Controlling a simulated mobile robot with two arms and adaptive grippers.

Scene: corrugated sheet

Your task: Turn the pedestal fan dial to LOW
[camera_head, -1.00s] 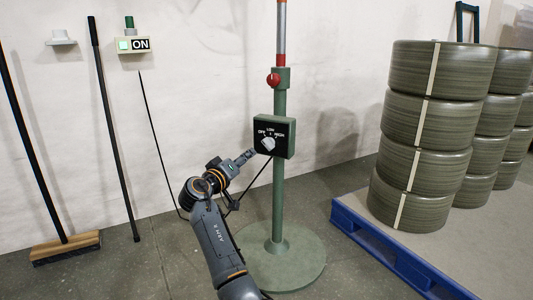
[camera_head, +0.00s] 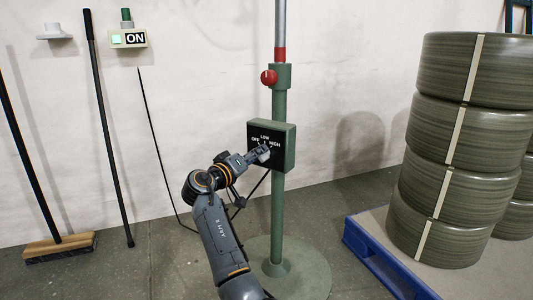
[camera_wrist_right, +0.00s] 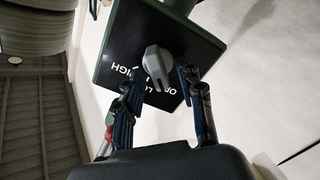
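The green pedestal fan's post (camera_head: 278,215) stands on a round base, and its top is out of view. A black control panel (camera_head: 282,133) on the post reads OFF, LOW and HIGH. In the right wrist view, the grey dial (camera_wrist_right: 156,64) shows with its narrow end towards the lettering, near OFF; its exact setting is hard to tell. My right gripper (camera_head: 263,153) is at the panel front and covers most of the dial in the head view. In the right wrist view, its fingers (camera_wrist_right: 160,85) are open, one on each side of the dial, with gaps visible. My left gripper is not in view.
A red knob (camera_head: 268,77) sits higher on the post. A broom (camera_head: 60,246) and a dark pole lean there. A blue pallet (camera_head: 372,262) with stacked rolls (camera_head: 440,190) stands at right.

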